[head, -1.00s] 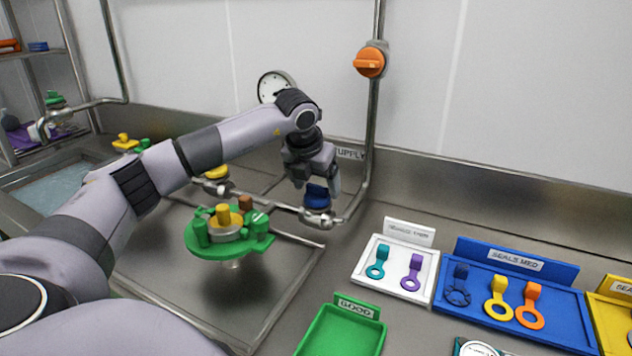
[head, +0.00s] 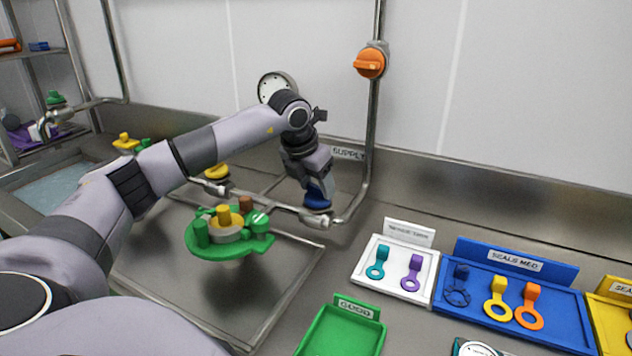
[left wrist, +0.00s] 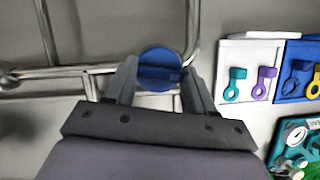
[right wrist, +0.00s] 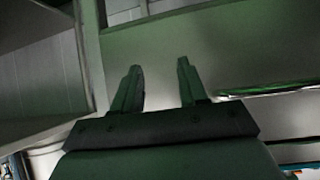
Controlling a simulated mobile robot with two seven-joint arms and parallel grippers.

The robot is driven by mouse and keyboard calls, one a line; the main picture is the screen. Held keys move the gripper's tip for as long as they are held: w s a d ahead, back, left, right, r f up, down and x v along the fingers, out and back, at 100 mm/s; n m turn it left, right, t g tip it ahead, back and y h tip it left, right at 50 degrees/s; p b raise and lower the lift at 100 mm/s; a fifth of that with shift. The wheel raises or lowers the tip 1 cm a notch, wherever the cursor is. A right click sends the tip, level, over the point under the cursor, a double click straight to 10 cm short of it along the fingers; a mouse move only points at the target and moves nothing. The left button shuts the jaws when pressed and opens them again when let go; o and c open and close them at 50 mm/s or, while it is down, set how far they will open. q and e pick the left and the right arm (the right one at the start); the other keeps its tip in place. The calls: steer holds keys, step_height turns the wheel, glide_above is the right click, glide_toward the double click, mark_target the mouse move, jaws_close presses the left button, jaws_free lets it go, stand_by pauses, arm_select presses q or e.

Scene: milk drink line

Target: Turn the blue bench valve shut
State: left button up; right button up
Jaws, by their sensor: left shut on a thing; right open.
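The blue bench valve (head: 316,203) sits on the steel pipe near the back of the bench. In the left wrist view its round blue handle (left wrist: 160,68) lies between the two fingers, with its bar toward the lower right side. My left gripper (head: 318,196) reaches down onto the valve and is shut on its handle; the gripper partly hides the handle in the head view. My right gripper (right wrist: 160,85) is open and empty in its own wrist view, away from the valve; it is not in the head view.
An orange valve (head: 370,63) is on the vertical wall pipe. A yellow valve (head: 217,171) sits left of the blue one. A green fixture (head: 205,252) stands in front. A white tray (head: 368,286), a blue seals tray (head: 560,318) and a green tray (head: 318,345) lie to the right.

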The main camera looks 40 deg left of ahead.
arm_select(q)
steer(key=m+h+p, duration=0.1)
steer(key=m, duration=0.3)
steer(key=shift+a+r+m+h+p, duration=0.2)
steer(key=shift+m+h+p, duration=0.1)
steer(key=shift+h+p, duration=0.1)
steer(key=m+p, duration=0.1)
steer(key=m, duration=0.1)
steer(key=m+g+h, duration=0.1)
steer(key=m, duration=0.1)
steer(key=shift+w+m+h+p, duration=0.1)
steer(key=shift+m+h+p, duration=0.2)
steer(key=shift+p, duration=0.1)
steer(key=m, duration=0.3)
steer(key=shift+w+g+h+p, duration=0.1)
steer(key=shift+g+h+p, duration=0.25)
steer(key=shift+g+h, duration=0.05)
steer(key=shift+a+f+m+g+h, duration=0.1)
steer(key=shift+m+g+h, duration=0.35)
steer(key=shift+m, duration=1.25)
steer(key=o, duration=1)
steer(key=shift+o, duration=0.2)
